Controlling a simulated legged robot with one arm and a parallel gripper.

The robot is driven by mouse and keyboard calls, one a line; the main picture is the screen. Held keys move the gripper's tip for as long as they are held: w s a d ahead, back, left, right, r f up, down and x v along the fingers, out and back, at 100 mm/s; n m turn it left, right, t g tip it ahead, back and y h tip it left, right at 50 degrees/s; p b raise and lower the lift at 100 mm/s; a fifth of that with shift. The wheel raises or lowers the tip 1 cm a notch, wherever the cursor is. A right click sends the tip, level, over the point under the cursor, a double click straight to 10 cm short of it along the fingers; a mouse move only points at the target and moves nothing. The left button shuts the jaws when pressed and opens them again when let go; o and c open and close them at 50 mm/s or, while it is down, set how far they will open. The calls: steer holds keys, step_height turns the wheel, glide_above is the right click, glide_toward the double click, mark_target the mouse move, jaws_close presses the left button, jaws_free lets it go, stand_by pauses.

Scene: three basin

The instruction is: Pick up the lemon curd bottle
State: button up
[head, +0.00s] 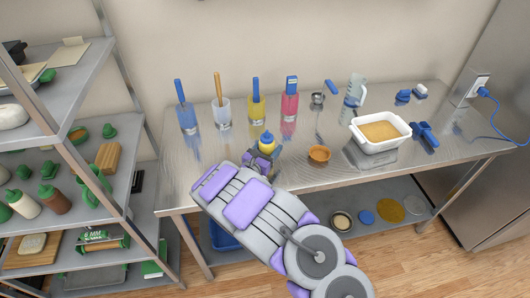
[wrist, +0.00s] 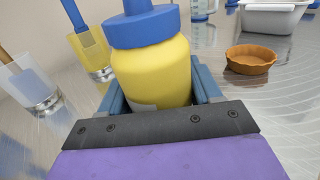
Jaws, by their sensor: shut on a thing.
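The lemon curd bottle is yellow with a blue cap; in the wrist view the bottle (wrist: 152,72) stands between the two blue fingers of my gripper (wrist: 160,90). The gripper is shut on it. In the head view the bottle (head: 266,143) shows at the end of my arm, above the near-middle part of the steel table (head: 210,170). My gripper (head: 262,160) hides its lower part there, so I cannot tell whether it touches the table.
Several containers with tools stand at the back, including a yellow one (head: 257,112) and a red one (head: 289,108). A tart shell (head: 319,154) lies right of the bottle. A white basin (head: 380,143) stands farther right. A metal shelf (head: 105,215) stands left.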

steer(key=shift+d, duration=0.1)
steer(key=shift+c, duration=1.4)
steer(key=shift+a, duration=0.35)
steer(key=shift+c, duration=0.4)
steer(key=shift+r, duration=0.55)
steer(key=r, duration=0.1)
steer(key=r+p, duration=0.1)
steer(key=r, duration=0.1)
steer(key=shift+s+a, duration=0.15)
steer(key=shift+s, duration=0.25)
steer(key=p, duration=0.3)
glide_toward(267, 141)
steer(key=shift+a+f, duration=0.75)
steer(key=shift+a, duration=1.65)
steer(key=shift+s, duration=0.25)
steer(key=shift+a, duration=0.1)
